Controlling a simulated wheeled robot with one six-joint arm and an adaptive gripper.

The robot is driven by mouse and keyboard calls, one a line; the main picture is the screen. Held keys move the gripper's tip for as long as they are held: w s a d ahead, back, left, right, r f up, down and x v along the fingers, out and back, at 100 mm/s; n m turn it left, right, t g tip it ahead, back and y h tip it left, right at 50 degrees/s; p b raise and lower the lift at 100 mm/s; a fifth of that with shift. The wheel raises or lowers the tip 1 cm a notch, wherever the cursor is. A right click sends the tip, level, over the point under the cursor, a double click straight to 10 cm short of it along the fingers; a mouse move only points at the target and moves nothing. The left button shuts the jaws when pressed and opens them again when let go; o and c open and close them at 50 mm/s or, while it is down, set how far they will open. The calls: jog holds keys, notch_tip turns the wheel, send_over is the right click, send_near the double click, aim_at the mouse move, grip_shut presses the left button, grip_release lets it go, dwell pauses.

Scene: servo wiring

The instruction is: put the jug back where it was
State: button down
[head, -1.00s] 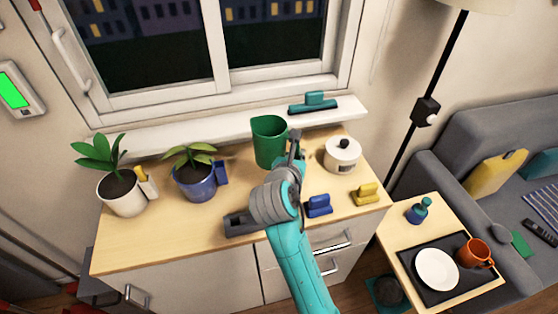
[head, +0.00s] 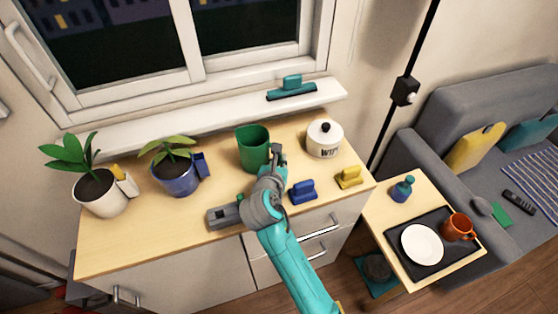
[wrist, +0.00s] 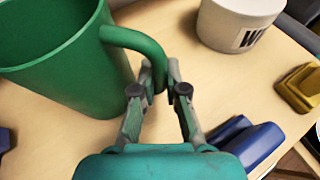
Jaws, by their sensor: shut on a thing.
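The green jug (head: 252,148) stands upright on the wooden cabinet top, below the window sill. It looks open-topped and fills the upper left of the wrist view (wrist: 65,70). Its handle (wrist: 140,43) points toward my arm. My gripper (head: 277,152) is at the jug's right side. In the wrist view its two fingers (wrist: 159,92) are shut on the lower part of the handle. The jug's base seems to be at the cabinet top, but I cannot tell whether it touches.
A white lidded pot (head: 324,139) stands right of the jug. Two potted plants, in a blue pot (head: 177,179) and a white pot (head: 100,196), stand left.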

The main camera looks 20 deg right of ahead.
jog(key=shift+f, duration=0.3)
jog(key=c, duration=1.2)
grip_release()
jog(key=shift+s+a+r, duration=0.1)
jog(key=shift+s+r, duration=0.05)
jog(key=v, duration=1.1)
jog(key=shift+s+r, duration=0.2)
jog(key=shift+s, duration=0.1)
jog(key=shift+a, duration=0.15)
